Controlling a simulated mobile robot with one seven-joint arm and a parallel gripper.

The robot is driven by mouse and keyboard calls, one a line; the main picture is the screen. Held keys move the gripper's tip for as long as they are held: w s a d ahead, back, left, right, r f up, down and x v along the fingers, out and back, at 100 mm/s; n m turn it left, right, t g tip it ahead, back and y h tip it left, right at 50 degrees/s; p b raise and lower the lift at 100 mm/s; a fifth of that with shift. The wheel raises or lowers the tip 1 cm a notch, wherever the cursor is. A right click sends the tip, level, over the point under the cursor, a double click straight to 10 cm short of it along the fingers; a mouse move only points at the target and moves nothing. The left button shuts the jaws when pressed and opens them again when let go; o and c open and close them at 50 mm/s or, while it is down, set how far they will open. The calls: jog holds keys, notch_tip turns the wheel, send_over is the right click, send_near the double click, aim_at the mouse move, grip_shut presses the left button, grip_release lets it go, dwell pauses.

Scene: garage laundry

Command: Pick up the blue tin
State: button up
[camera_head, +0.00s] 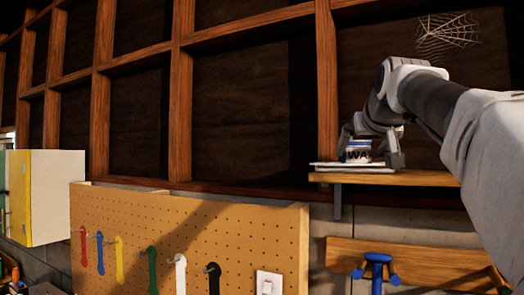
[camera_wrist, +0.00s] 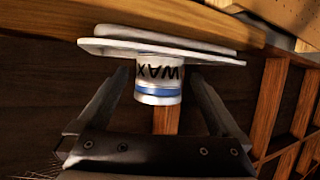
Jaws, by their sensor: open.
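The tin (camera_head: 357,154) is white with dark "WAX" lettering and a blue band. It stands upright on a flat white stack on the wooden shelf. In the wrist view, which is upside down, the tin (camera_wrist: 158,92) is in the middle, its base toward the white stack. My gripper (camera_head: 369,153) is at the tin, with one finger to each side. In the wrist view my gripper (camera_wrist: 160,84) is open, with gaps visible between the fingers and the tin. The tin's far side is hidden.
The white stack (camera_head: 330,166) lies at the left end of the wooden shelf (camera_head: 425,178). Wooden wall studs (camera_head: 327,80) stand behind. A pegboard (camera_head: 240,220) with hanging tools is below left. A yellow and white cabinet (camera_head: 58,190) is at far left.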

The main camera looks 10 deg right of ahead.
aim_at(356, 156)
jog(key=shift+p+x, duration=0.9)
jog(key=shift+x, duration=1.85)
jog(key=shift+c, duration=0.3)
jog(key=c, duration=1.2)
jog(key=shift+r, duration=0.1)
jog(key=shift+c, duration=0.7)
jog(key=shift+r, duration=0.15)
